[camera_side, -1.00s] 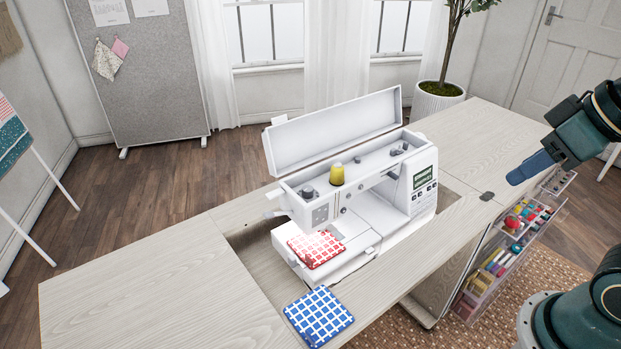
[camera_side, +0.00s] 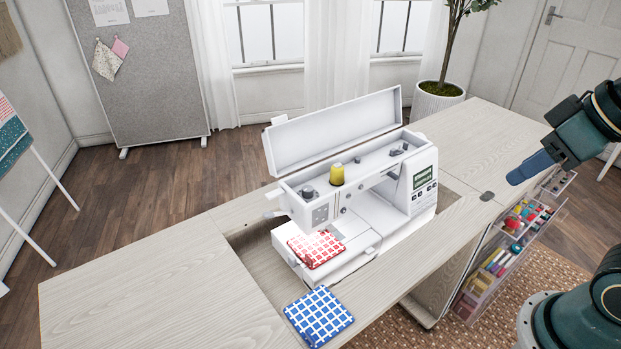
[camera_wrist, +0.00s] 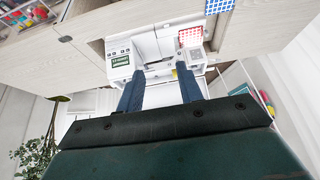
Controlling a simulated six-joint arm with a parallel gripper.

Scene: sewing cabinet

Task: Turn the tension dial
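A white sewing machine (camera_side: 360,215) with its top lid raised stands in the cabinet opening. Small grey knobs show on it: one on top at the left end (camera_side: 308,192), one on top at the right (camera_side: 396,151). I cannot tell for sure which is the tension dial. A yellow thread spool (camera_side: 337,174) stands on top. My gripper (camera_side: 530,168) is at the right, above the table and well apart from the machine. In the wrist view my gripper (camera_wrist: 158,75) has its two blue fingers apart with nothing held, and the machine's screen (camera_wrist: 121,61) shows beyond them.
A red checked cloth (camera_side: 315,249) lies on the machine's bed. A blue checked cloth (camera_side: 319,316) lies at the table's front edge. The raised lid (camera_side: 335,130) walls off the machine's back. The tabletop (camera_side: 480,140) right of the machine is clear. A clear rack (camera_side: 510,255) hangs at the cabinet's side.

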